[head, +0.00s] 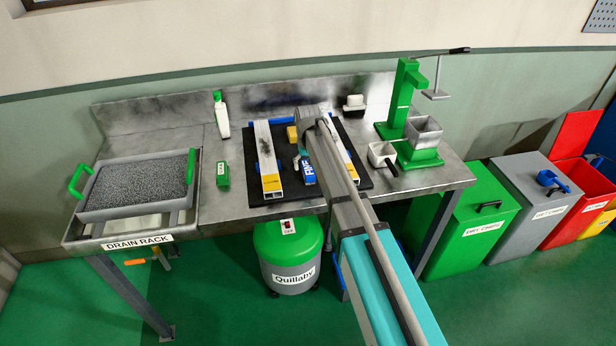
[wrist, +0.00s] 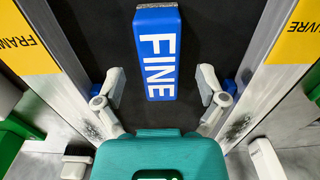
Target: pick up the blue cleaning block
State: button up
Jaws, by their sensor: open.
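The blue cleaning block (wrist: 157,50) has white FINE lettering and a grey strip at its far end. In the wrist view it lies lengthwise on the black mat, between two pale profiles. In the head view the block (head: 307,172) shows just left of my arm. My gripper (wrist: 161,78) is open, with one finger on each side of the block in the wrist view and a gap on both sides. It appears to be above the block; how far above I cannot tell. My arm covers part of the mat in the head view.
A left profile (head: 267,163) and a right profile (head: 350,158) with yellow labels flank the block.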

jog(key=shift+f+b, duration=0.55)
jog(key=shift+f, duration=0.35)
grip_shut()
